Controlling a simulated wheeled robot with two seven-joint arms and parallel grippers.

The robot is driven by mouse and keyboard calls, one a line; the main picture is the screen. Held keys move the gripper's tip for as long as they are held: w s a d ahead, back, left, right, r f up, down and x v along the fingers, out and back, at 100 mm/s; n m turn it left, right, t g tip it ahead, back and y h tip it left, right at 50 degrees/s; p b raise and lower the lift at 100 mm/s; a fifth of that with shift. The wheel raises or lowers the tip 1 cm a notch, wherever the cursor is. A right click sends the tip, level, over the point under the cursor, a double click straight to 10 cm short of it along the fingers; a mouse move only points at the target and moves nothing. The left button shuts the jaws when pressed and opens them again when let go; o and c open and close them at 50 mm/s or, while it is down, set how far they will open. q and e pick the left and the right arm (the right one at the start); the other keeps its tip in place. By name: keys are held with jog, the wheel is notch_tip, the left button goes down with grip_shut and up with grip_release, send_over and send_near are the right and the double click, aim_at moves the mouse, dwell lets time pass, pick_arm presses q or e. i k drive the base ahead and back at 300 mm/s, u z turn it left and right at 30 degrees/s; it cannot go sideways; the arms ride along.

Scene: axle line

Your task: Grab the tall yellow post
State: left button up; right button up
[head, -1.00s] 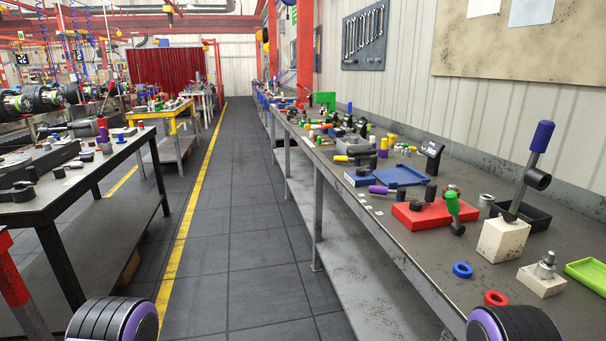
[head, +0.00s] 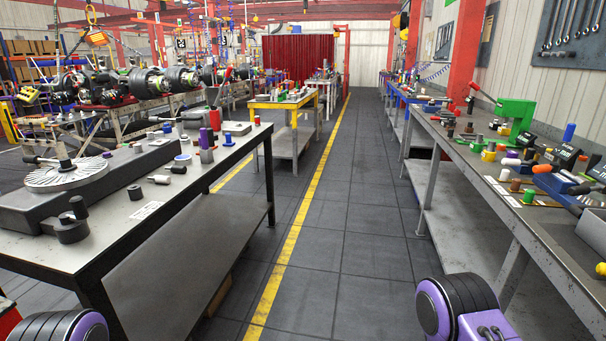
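I cannot make out a tall yellow post for certain in the head view. A short yellow piece (head: 488,156) stands among small parts on the right workbench (head: 487,190); it is too small to tell its exact shape. Neither of my grippers is in view. Only purple and black parts of my own arms show at the bottom left and bottom right.
A dark workbench (head: 105,225) stands at the left, holding a round slotted disc (head: 67,175) and several small parts. A yellow-framed table (head: 266,105) stands farther along. A green press-like tool (head: 516,112) is on the right workbench. The dark floor aisle (head: 350,215) between is clear.

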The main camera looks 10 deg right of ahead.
aim_at(487, 157)
jog(key=i, duration=2.25)
jog(key=z, duration=0.75)
jog(key=i, duration=1.05)
jog(key=z, duration=1.7)
jog(key=i, duration=0.85)
jog(key=z, duration=0.55)
